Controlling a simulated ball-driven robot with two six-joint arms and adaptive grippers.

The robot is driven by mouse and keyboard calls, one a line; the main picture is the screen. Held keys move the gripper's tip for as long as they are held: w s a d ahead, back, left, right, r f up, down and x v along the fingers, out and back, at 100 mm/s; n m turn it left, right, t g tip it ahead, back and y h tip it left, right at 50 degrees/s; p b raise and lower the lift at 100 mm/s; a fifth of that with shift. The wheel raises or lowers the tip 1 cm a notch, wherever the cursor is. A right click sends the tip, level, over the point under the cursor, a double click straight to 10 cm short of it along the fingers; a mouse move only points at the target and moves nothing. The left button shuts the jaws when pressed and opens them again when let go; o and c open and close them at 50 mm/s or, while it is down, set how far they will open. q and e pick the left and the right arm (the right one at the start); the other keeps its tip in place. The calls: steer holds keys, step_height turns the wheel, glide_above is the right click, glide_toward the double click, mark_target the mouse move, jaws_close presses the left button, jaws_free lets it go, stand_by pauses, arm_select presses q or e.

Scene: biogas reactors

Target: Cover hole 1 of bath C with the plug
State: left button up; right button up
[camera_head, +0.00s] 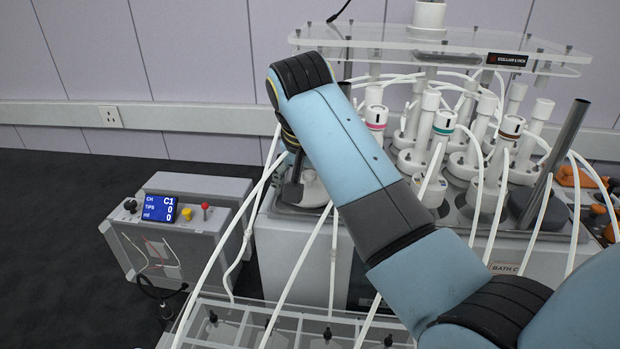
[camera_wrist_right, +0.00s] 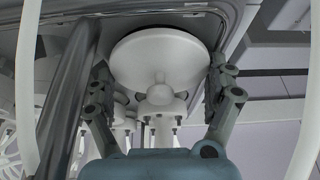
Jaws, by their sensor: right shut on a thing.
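The plug is a white round disc with a small central knob; it fills the upper middle of the right wrist view (camera_wrist_right: 158,50). My right gripper (camera_wrist_right: 160,82) is shut on its rim, one finger on each side. In the head view part of the plug (camera_head: 314,190) shows beside my right gripper (camera_head: 292,192), at the left end of bath C (camera_head: 505,268). My arm covers part of it. Hole 1 is not visible, and I cannot tell whether the plug sits on the bath top or just above it. My left gripper is not in view.
White bottles with coloured rings (camera_head: 443,125) crowd the bath to the right. A clear plate (camera_head: 430,40) stands above them. A dark post (camera_head: 565,140) and several white tubes (camera_head: 300,275) run close to my arm. A grey control box (camera_head: 170,235) stands left.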

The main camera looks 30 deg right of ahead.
steer(key=shift+s+f, duration=0.2)
steer(key=shift+f, duration=0.05)
steer(key=o, duration=0.9)
steer(key=shift+f, duration=0.1)
steer(key=shift+o, duration=0.2)
step_height(320, 180, up, 10)
steer(key=shift+w+d+r, duration=0.1)
steer(key=shift+w+r, duration=0.05)
